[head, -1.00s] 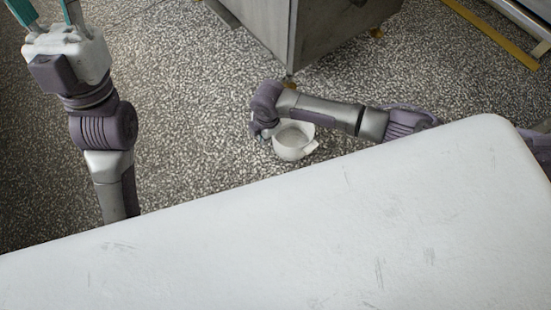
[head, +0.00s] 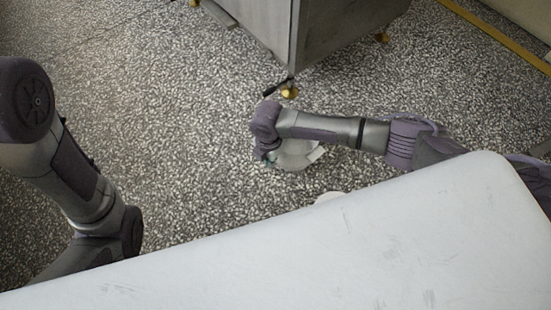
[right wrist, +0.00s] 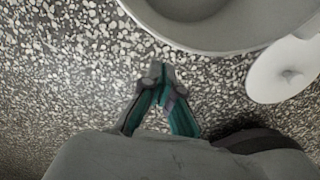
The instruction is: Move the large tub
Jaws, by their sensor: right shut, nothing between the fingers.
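A white round tub (head: 298,152) stands on the speckled floor, partly hidden behind my right arm in the head view. In the right wrist view the tub (right wrist: 215,42) is at the top right, with its rim and grey inside showing. I cannot tell its full size. My right gripper (right wrist: 158,68) is shut and empty, beside the tub and low over the floor. In the head view it is mostly hidden by its own wrist. My left arm shows at the left edge, but its gripper is out of view.
A white disc-like piece (right wrist: 288,70) lies beside the tub in the right wrist view. Another white object (head: 330,197) is mostly cut off in the head view. A steel cabinet (head: 345,35) on casters stands behind. The floor (head: 180,150) to the left is open.

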